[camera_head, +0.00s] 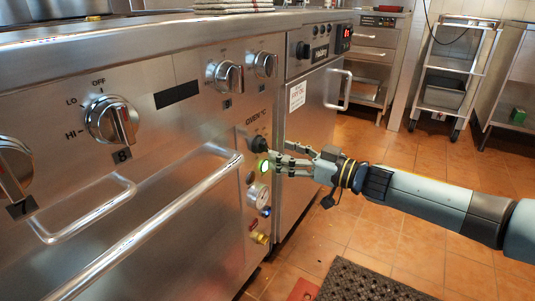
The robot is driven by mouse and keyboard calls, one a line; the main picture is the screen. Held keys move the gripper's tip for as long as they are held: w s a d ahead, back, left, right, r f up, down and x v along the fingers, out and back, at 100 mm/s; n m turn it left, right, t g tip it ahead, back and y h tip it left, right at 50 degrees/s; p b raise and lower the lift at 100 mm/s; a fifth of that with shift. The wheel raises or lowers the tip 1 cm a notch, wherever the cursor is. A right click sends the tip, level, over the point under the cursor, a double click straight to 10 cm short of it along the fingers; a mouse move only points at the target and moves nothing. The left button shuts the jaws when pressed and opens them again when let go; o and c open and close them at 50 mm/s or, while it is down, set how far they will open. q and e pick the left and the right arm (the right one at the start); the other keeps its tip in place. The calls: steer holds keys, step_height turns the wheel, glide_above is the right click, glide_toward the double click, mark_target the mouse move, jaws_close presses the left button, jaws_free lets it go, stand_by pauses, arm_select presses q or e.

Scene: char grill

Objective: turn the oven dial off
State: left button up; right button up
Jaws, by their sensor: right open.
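The oven dial (260,143) is a small black knob under the "OVEN °C" label on the steel front panel. My right gripper (273,160) reaches in from the right, with its fingers spread apart just below and beside the dial. It is open; I cannot tell whether a finger touches the dial. A green light (264,167) glows just below the fingertips. My left gripper does not show.
Large metal knobs (112,121) and a long oven handle (165,225) stick out from the panel on the left. A gauge (258,194) sits below the dial. A dark mat (362,284) lies on the tiled floor. A wheeled rack (453,70) stands at the back.

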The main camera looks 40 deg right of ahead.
mark_target(267, 148)
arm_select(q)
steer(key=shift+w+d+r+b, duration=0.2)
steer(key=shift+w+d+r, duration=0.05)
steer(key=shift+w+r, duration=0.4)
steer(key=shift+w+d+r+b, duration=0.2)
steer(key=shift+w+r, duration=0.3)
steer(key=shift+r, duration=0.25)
arm_select(e)
steer(key=shift+x, duration=2.4)
steer(key=shift+c, duration=0.4)
steer(key=c, duration=1.1)
steer(key=shift+o, duration=0.2)
